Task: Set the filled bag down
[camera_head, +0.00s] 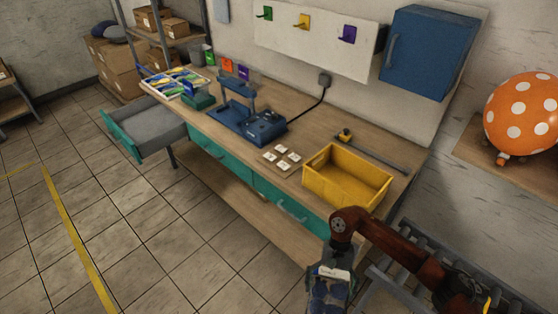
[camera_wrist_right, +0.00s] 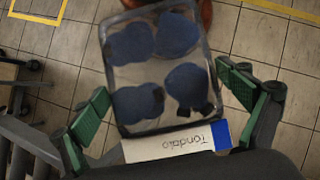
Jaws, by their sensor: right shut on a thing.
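The filled bag (camera_wrist_right: 160,70) is clear, with several dark blue balloons inside. A white label (camera_wrist_right: 176,141) with a blue end and handwriting lies across its near edge in the right wrist view. My right gripper (camera_wrist_right: 163,95) is shut on the bag, with green finger pads on either side of it. In the head view the bag (camera_head: 328,294) hangs at the bottom edge, partly cut off, in front of the workbench and over the floor. My left gripper is not seen in the head view.
The workbench (camera_head: 220,155) carries a yellow crate (camera_head: 345,190), small white cards (camera_head: 282,158) and a blue device (camera_head: 250,122). A teal drawer (camera_head: 140,130) stands open at its left end. A roller conveyor (camera_head: 420,255) is at the lower right. Unclear dark parts show at the wrist view's left edge.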

